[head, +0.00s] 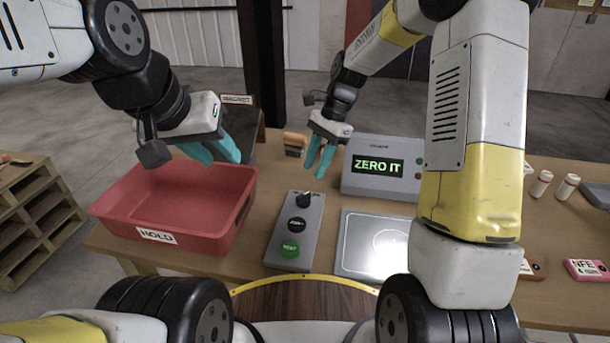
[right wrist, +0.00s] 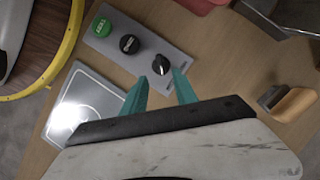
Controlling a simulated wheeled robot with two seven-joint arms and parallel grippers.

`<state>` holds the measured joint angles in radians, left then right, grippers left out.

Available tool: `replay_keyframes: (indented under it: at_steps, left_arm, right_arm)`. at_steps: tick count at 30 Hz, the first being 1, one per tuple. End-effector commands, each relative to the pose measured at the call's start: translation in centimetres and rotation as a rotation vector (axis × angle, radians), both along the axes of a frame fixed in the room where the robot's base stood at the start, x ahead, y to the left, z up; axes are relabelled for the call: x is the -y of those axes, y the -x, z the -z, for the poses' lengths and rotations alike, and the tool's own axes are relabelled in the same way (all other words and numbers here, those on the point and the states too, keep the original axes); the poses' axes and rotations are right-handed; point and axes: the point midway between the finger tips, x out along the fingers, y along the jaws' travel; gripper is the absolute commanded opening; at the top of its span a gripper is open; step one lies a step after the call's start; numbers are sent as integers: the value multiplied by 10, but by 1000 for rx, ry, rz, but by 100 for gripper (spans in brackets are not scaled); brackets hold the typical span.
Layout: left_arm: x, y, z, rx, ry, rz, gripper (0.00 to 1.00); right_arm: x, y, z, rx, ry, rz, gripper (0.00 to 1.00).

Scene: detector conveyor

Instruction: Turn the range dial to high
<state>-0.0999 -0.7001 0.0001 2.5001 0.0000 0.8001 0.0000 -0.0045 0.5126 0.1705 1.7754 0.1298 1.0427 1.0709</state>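The range dial (head: 304,199) is a black knob with a pale pointer mark, at the far end of a grey control panel (head: 283,262). It also shows in the right wrist view (right wrist: 161,65). The panel also carries a black button (head: 297,225) and a green button (head: 289,249). My right gripper (head: 318,174) is above and just beyond the dial, fingers pointing down. Its teal fingers are apart with nothing between them; in the right wrist view (right wrist: 163,79) the dial lies just past their tips. My left gripper (head: 222,160) hangs over the red bin, its teal fingers slightly apart and empty.
The red bin (head: 120,190) labelled HOLD stands left of the panel. A grey display box (head: 352,185) reading ZERO IT and a metal plate (head: 350,255) are to the right. A wooden-handled item (head: 295,140) lies behind. Small white bottles (head: 541,184) stand far right.

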Motion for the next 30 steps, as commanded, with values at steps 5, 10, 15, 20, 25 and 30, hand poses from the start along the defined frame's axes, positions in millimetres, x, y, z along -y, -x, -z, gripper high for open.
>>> replay_keyframes:
  at_steps: [5,10,15,20,25,30]
  left_arm:
    - [0,0,0,0,0,0,36]
    - [0,0,0,0,0,0,36]
    - [0,0,0,0,0,0,36]
    - [0,0,0,0,0,0,36]
    - [0,0,0,0,0,0,36]
    - [0,0,0,0,0,0,36]
  right_arm:
    - [-7,2,17,-18,-1,11,35]
    - [-15,8,43,-18,-1,11,35]
    - [-23,13,65,-17,-1,12,35]
    - [-26,15,75,-14,-1,12,35]
    - [-27,15,76,-13,-1,11,35]
    - [-27,15,76,-13,-1,11,21]
